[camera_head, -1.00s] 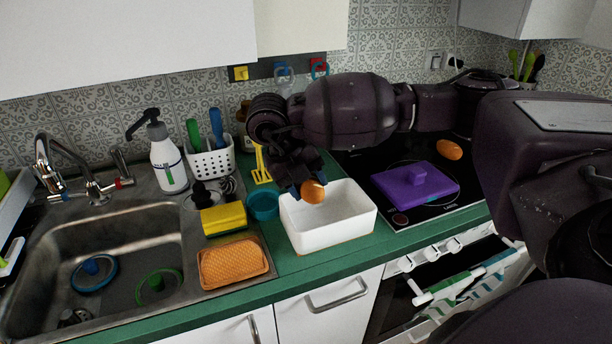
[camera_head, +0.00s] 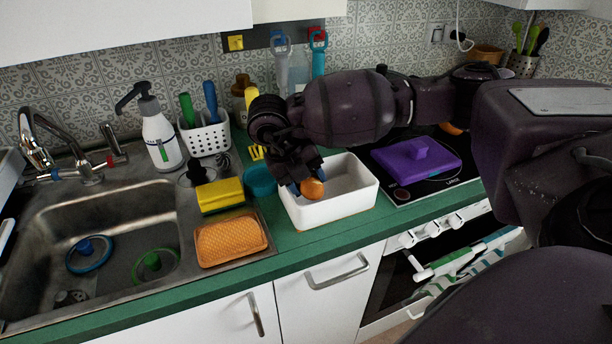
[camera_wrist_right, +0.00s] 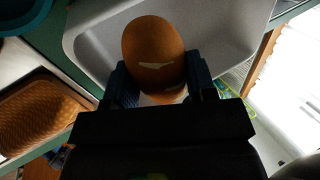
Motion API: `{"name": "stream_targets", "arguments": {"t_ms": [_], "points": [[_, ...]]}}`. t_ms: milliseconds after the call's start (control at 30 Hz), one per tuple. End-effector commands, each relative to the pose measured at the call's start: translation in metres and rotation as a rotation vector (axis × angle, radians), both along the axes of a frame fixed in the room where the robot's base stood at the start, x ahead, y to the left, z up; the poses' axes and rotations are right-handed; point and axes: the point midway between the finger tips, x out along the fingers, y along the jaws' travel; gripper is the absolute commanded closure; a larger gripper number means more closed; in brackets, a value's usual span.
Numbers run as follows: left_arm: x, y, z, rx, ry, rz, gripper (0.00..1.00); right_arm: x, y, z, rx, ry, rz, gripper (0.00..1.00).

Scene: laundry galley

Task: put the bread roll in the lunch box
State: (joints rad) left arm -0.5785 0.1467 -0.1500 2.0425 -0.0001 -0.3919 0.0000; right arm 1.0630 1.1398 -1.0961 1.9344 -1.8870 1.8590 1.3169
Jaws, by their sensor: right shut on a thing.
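The bread roll (camera_head: 312,188) is a small orange-brown oval. My right gripper (camera_head: 305,186) is shut on it, and in the right wrist view the roll (camera_wrist_right: 153,52) sits between the two blue fingertips. The lunch box (camera_head: 352,205) is an open white rectangular box on the green counter. The gripper holds the roll over the left part of the box, around rim height; I cannot tell how far it is above the floor of the box. The box also shows in the right wrist view (camera_wrist_right: 220,25) behind the roll. My left gripper is not in view.
A purple lid (camera_head: 415,160) lies on the black hob to the right. A teal bowl (camera_head: 260,180) stands close to the box's left side. A yellow sponge (camera_head: 220,195), an orange textured dish (camera_head: 231,240) and the sink (camera_head: 120,225) are further left.

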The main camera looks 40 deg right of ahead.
Motion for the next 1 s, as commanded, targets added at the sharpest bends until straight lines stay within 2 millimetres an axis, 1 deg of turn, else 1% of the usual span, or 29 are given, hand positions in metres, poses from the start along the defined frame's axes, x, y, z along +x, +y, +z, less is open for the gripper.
{"name": "stream_targets", "arguments": {"t_ms": [200,233,400,767,1000], "points": [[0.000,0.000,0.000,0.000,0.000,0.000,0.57,0.000,0.000,0.000,0.000,0.000,0.000,0.72],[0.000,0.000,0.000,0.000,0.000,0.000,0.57,0.000,0.000,0.000,0.000,0.000,0.000,0.44],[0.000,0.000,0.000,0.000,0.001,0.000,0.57,0.000,0.000,0.000,0.001,0.000,0.000,0.19],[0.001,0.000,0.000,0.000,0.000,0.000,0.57,0.000,0.000,0.002,0.001,0.000,0.000,0.19],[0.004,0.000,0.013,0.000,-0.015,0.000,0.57,0.000,0.000,0.017,0.001,-0.004,0.000,0.19]]}}
